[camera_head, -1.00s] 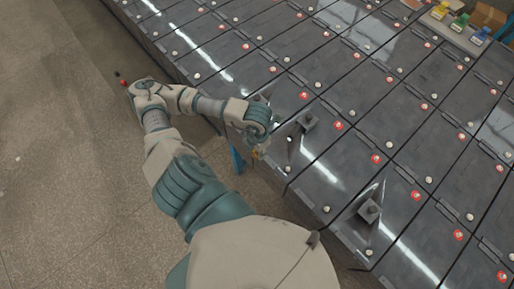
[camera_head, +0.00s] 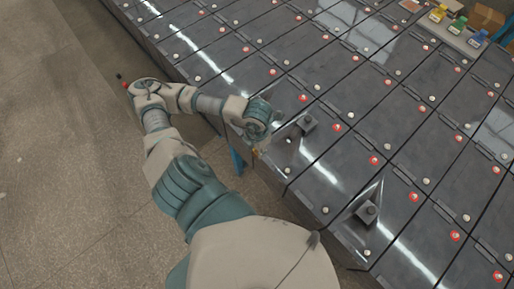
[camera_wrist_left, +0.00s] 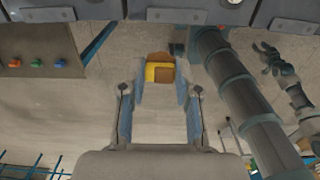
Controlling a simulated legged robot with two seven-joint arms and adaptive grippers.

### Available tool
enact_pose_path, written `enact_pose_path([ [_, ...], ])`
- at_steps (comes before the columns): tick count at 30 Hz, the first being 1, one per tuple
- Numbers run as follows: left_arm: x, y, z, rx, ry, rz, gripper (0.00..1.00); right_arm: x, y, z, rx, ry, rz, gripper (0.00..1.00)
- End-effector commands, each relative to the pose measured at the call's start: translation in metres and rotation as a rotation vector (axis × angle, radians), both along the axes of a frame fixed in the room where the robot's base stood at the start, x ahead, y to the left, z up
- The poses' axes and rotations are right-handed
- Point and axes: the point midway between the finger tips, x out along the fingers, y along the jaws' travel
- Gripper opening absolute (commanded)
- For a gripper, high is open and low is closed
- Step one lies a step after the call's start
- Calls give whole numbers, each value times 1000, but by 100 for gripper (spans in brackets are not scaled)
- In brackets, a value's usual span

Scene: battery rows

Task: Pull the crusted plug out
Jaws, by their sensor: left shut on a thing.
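My left gripper (camera_wrist_left: 160,85) is shut on a small yellow plug (camera_wrist_left: 153,72) with a brown crust on it. The left wrist view shows the plug between the two blue fingertips, with floor behind it. In the head view my left gripper (camera_head: 247,156) hangs at the near edge of the battery rows (camera_head: 330,165), mostly hidden by its own wrist. I cannot make out the hole that the plug belongs to. My right gripper is not in the head view.
The dark battery tops carry several red and pale caps. Two raised grey blocks, one (camera_head: 308,123) beside the gripper and one (camera_head: 368,211) nearer, stand up from them. Coloured bottles (camera_head: 459,24) stand on a tray at the far right. Open floor (camera_head: 60,190) lies left.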

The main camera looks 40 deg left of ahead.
Motion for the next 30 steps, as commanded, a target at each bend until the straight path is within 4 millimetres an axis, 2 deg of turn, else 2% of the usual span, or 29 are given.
enact_pose_path([
  [15,0,0,23,-1,1,0,1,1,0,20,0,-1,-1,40],
  [26,1,0,22,-1,0,-18,1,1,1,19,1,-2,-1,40],
  [30,14,-4,14,-2,-2,-173,1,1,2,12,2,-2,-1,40],
])
